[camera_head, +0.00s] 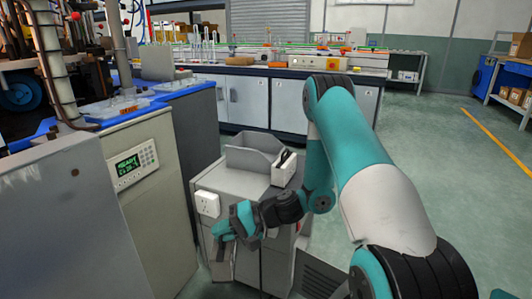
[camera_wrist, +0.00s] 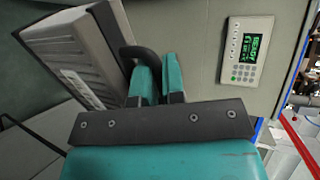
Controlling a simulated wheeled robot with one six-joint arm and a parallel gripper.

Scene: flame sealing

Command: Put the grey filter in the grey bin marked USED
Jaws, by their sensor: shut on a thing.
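My gripper (camera_wrist: 160,82) is shut on the black handle (camera_wrist: 140,56) of the grey filter (camera_wrist: 70,58). The filter is a boxy grey block with a pale label and a dark side, tilted at the left of the wrist view. A grey open-topped bin (camera_head: 247,160) sits on the cabinet. No USED marking can be read on it.
A machine with a green display panel (camera_head: 135,165) stands at the left; its panel also shows in the wrist view (camera_wrist: 246,50). A white box (camera_head: 284,172) with a black part sits beside the bin. A workbench (camera_head: 275,68) stands behind. Open floor lies to the right.

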